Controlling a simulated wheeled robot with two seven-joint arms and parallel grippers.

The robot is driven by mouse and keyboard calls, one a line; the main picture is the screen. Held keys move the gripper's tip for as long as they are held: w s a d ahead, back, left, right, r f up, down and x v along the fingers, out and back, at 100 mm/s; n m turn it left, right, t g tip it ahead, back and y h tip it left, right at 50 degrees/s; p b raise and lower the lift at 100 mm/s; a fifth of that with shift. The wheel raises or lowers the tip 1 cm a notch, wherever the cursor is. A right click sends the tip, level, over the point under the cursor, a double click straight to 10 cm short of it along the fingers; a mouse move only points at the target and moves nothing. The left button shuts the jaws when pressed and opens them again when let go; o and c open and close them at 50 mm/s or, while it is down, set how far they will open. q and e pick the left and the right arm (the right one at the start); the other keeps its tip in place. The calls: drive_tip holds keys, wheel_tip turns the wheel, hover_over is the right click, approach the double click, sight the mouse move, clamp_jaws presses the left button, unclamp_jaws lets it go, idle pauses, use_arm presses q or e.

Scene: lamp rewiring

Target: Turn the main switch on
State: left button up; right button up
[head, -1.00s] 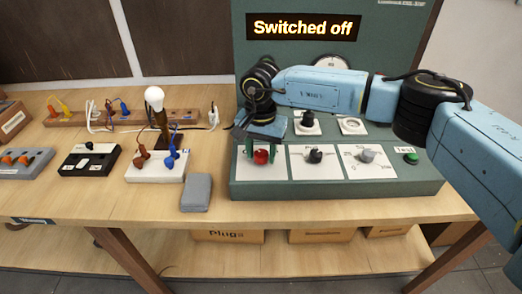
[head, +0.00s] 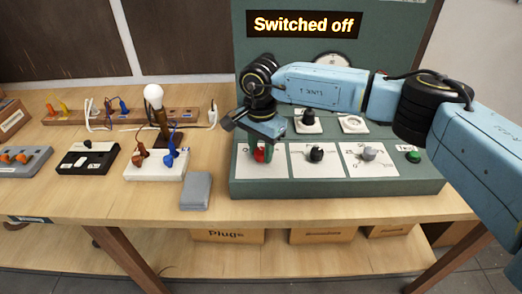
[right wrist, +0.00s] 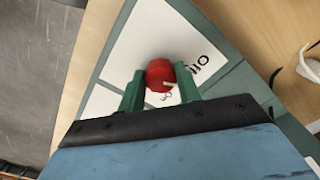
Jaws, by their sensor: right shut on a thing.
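The main switch, a round red knob (head: 259,155), sits on a white plate at the left end of the green panel's sloped front. It also shows in the right wrist view (right wrist: 158,76), with a small white mark on its side and partly hidden lettering beside it. My right gripper (head: 255,151) is shut on the knob, with one green finger on each side of it. The gripper is turned at an angle to the panel. The panel's display (head: 304,24) reads "Switched off". My left gripper is not in view.
The green panel (head: 240,188) carries a black knob (head: 316,154), a grey knob (head: 368,153) and a green test button (head: 413,156) to the right. A grey block (head: 196,191), a lamp with a white bulb (head: 154,96) and small switch boxes stand to the left.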

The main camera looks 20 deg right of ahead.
sight(260, 150)
drive_tip(key=m, duration=0.3)
drive_tip(key=shift+w+m+b, duration=0.1)
drive_tip(key=shift+m+b, duration=0.25)
drive_tip(key=shift+m, duration=0.05)
drive_tip(key=m, duration=0.3)
drive_tip(key=shift+m, duration=0.3)
drive_tip(key=m, duration=0.4)
drive_tip(key=shift+w, duration=0.1)
drive_tip(key=shift+m, duration=1.2)
drive_tip(key=shift+r, duration=0.1)
drive_tip(key=o, duration=1)
drive_tip(key=shift+b, duration=0.3)
drive_tip(key=shift+c, duration=0.2)
wheel_tip(260, 150, up, 13)
drive_tip(key=shift+r, duration=0.15)
